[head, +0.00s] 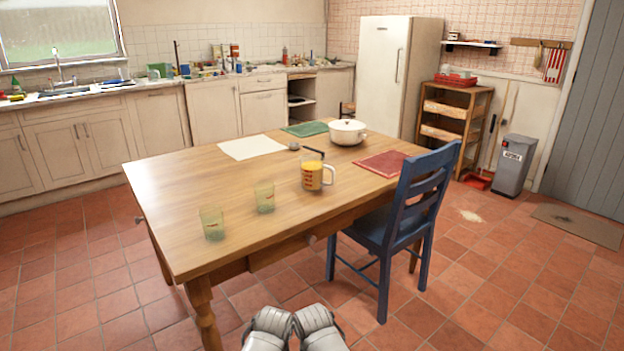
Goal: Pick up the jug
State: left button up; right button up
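The jug (312,176) is a clear measuring jug with orange contents and markings on its side. It stands upright on the wooden table (190,180), near the edge closest to me and left of the blue chair. Its handle points right. Two rounded grey-white parts of my arms show at the bottom edge, below and in front of the table, well apart from the jug. No gripper fingers show.
Two greenish glasses (213,223) (264,197) stand left of the jug. A blue chair (400,205) stands at the table's right. Tiled floor (80,300) is clear at left.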

aim_at(312, 166)
jog(key=l+u, duration=0.1)
jog(key=u, duration=0.3)
jog(key=l+u, duration=0.15)
jog(key=u, duration=0.25)
jog(key=l+u, duration=0.35)
jog(key=l, duration=0.25)
jog(key=l+u, duration=0.35)
jog(key=l, duration=0.3)
